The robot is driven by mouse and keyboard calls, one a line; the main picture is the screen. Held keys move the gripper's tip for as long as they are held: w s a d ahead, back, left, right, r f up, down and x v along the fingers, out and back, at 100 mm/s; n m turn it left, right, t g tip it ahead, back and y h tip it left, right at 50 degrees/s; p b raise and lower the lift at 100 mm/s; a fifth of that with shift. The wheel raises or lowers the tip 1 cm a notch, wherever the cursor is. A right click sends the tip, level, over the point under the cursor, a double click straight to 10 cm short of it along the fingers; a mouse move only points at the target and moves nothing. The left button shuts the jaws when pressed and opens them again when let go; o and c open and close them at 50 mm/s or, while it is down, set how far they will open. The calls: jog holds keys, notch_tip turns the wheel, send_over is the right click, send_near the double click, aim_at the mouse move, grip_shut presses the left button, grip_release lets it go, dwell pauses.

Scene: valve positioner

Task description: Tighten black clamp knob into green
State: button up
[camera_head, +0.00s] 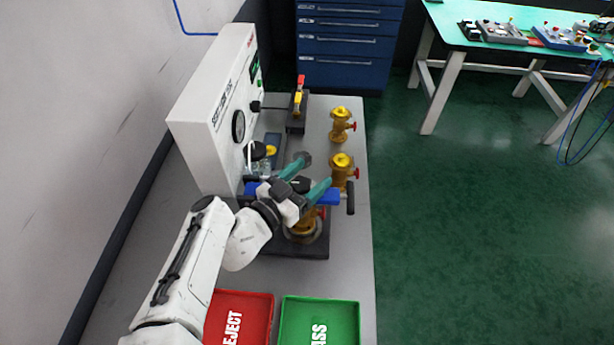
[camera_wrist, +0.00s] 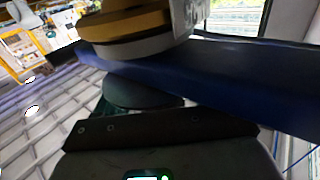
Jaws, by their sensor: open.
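My gripper (camera_head: 319,170) is open, with two teal fingers apart, above the test fixture and beside a brass valve (camera_head: 342,165). A blue clamp bar (camera_head: 331,197) crosses the fixture under the fingers. A dark knob-like part (camera_head: 300,184) shows between the fingers, partly hidden; I cannot tell whether they touch it. A black upright handle (camera_head: 350,199) stands at the bar's right end. Another brass valve (camera_head: 303,232) sits below the bar. In the wrist view, the blue bar (camera_wrist: 225,72) crosses under a brass body (camera_wrist: 125,22). A dark rounded part (camera_wrist: 140,93) lies below it.
A white test cabinet (camera_head: 205,110) with a gauge stands left. A further brass valve (camera_head: 340,124) stands at the bench's back right. Red (camera_head: 265,300) and green (camera_head: 350,305) trays lie in front. The bench's right edge is close; green floor lies beyond.

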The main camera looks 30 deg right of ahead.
jog(key=shift+a, duration=0.1)
jog(key=b+v, duration=0.1)
jog(key=v, duration=0.9)
jog(key=shift+a, duration=0.3)
jog(key=shift+s, duration=0.15)
